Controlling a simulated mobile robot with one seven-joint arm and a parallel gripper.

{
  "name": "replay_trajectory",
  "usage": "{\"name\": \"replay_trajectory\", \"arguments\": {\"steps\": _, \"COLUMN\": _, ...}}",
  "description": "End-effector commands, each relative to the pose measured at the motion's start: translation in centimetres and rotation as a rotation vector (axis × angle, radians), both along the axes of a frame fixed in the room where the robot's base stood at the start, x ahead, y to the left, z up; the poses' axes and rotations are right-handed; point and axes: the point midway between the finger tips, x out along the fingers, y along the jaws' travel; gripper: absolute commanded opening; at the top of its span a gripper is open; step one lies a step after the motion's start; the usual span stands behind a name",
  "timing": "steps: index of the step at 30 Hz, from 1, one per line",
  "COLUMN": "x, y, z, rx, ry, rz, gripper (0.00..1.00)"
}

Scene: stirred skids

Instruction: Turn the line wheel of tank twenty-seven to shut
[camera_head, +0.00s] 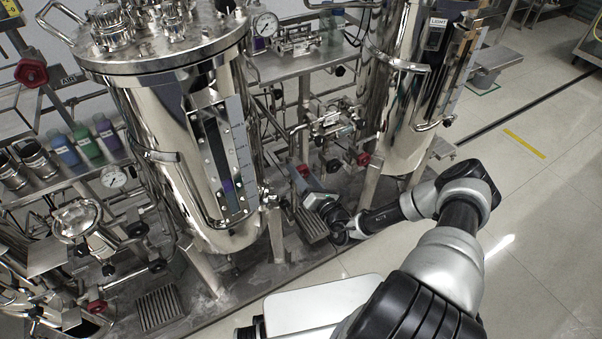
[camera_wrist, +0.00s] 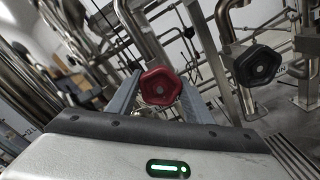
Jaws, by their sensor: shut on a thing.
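A red handwheel (camera_wrist: 160,87) sits between the two grey fingers of my gripper (camera_wrist: 160,98) in the wrist view. The fingers stand on either side of it and are shut on it. In the head view my gripper (camera_head: 304,180) reaches low beside the front steel tank (camera_head: 185,150), where a bit of the red wheel (camera_head: 303,170) shows at its tip. The wheel's stem and valve are mostly hidden. I cannot read a tank number, so I cannot tell which tank is twenty-seven.
A black handwheel (camera_wrist: 257,65) is close on the right in the wrist view. Another red wheel (camera_head: 363,158) lies right of my gripper. A second tank (camera_head: 410,90) labelled LIGHT stands behind right. Pipes crowd around. The floor (camera_head: 540,240) at right is clear.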

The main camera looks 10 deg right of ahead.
Motion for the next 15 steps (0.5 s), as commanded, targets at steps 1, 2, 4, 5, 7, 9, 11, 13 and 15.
{"name": "replay_trajectory", "arguments": {"steps": 1, "x": -0.06, "y": -0.04, "z": -0.06, "rx": 0.045, "ry": 0.014, "rz": -0.001, "gripper": 0.24}}
{"name": "replay_trajectory", "arguments": {"steps": 2, "x": -0.06, "y": -0.03, "z": -0.07, "rx": 0.072, "ry": 0.023, "rz": -0.001, "gripper": 0.24}}
{"name": "replay_trajectory", "arguments": {"steps": 4, "x": -0.09, "y": 0.02, "z": -0.12, "rx": 0.135, "ry": 0.045, "rz": 0.000, "gripper": 0.24}}
{"name": "replay_trajectory", "arguments": {"steps": 5, "x": -0.09, "y": 0.03, "z": -0.13, "rx": 0.162, "ry": 0.054, "rz": 0.000, "gripper": 0.24}}
{"name": "replay_trajectory", "arguments": {"steps": 7, "x": -0.08, "y": -0.01, "z": -0.12, "rx": 0.226, "ry": 0.074, "rz": -0.001, "gripper": 0.24}}
{"name": "replay_trajectory", "arguments": {"steps": 9, "x": -0.06, "y": -0.03, "z": -0.10, "rx": 0.289, "ry": 0.094, "rz": -0.002, "gripper": 0.24}}
{"name": "replay_trajectory", "arguments": {"steps": 11, "x": -0.07, "y": -0.01, "z": -0.11, "rx": 0.342, "ry": 0.112, "rz": -0.001, "gripper": 0.24}}
{"name": "replay_trajectory", "arguments": {"steps": 13, "x": -0.08, "y": 0.00, "z": -0.13, "rx": 0.405, "ry": 0.133, "rz": 0.000, "gripper": 0.24}}
{"name": "replay_trajectory", "arguments": {"steps": 15, "x": -0.09, "y": -0.02, "z": -0.12, "rx": 0.467, "ry": 0.152, "rz": -0.001, "gripper": 0.24}}
